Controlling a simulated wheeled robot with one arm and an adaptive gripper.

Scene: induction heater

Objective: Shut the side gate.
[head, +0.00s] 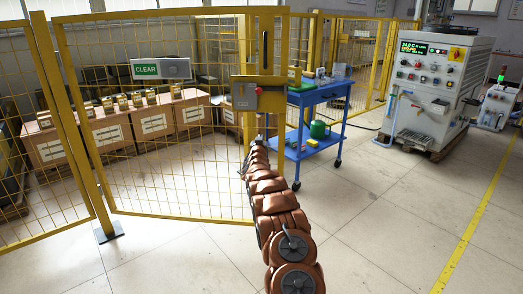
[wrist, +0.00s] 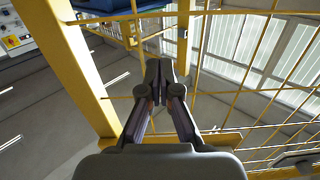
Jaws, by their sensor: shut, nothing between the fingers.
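The side gate (head: 160,212) is a yellow-framed wire mesh panel in the head view. Its left side stands by a floor-mounted post (head: 78,130), and its right edge carries a yellow latch plate with a grey box and red button (head: 258,95). To the right of that edge is a gap, with more yellow fencing behind. My gripper (head: 258,141) is at the gate's right edge, just below the latch plate, small and partly hidden by my arm. In the wrist view my gripper (wrist: 159,66) is shut and empty, near yellow frame bars and mesh (wrist: 240,88). Contact with the gate is unclear.
A blue cart (head: 318,125) with a green canister stands right of the gate. A control cabinet (head: 430,90) is further right. Cardboard boxes (head: 120,135) stand behind the mesh. The floor at front right is clear.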

